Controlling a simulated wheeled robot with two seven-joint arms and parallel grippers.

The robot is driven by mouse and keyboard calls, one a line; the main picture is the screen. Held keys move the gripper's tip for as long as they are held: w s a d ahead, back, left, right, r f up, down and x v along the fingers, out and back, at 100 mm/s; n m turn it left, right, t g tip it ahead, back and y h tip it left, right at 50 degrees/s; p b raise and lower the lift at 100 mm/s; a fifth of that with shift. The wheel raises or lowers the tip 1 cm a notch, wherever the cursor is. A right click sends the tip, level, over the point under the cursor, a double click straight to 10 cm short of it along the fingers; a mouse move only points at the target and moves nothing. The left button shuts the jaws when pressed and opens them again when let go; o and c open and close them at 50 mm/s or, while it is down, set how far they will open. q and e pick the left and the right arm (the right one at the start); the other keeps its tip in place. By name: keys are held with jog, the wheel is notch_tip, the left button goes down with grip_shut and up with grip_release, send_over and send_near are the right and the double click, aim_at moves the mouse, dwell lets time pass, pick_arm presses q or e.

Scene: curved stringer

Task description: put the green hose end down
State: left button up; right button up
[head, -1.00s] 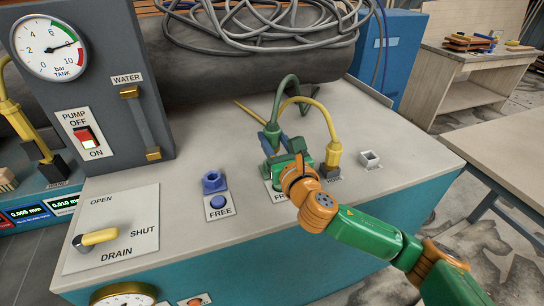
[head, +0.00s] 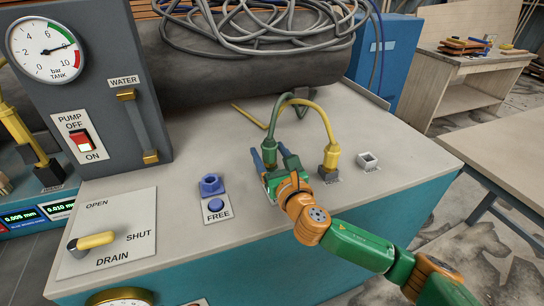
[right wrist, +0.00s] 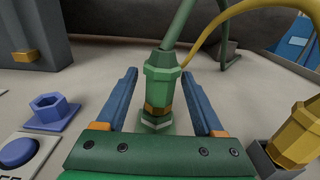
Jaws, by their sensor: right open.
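The green hose end (right wrist: 158,88) stands upright in the right wrist view, with an orange ring low on it and a green fitting at its foot. The green hose (head: 283,108) arches up from it. My right gripper (head: 270,158) is open, its two blue fingers on either side of the hose end with visible gaps in the right wrist view (right wrist: 158,75). In the head view the gripper partly hides the foot of the hose end. My left gripper is not in view.
A yellow hose end (head: 328,158) stands just right, its hose arching beside the green one. A blue socket (head: 211,185) with a FREE label is to the left. A grey square socket (head: 368,160) is at the right. A drain lever (head: 92,241) is at the front left.

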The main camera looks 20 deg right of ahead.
jog(key=s, duration=0.6)
jog(key=s+b, duration=0.1)
jog(key=s, duration=0.5)
jog(key=shift+d+r, duration=0.1)
jog(key=shift+d, duration=0.1)
jog(key=shift+s, duration=0.1)
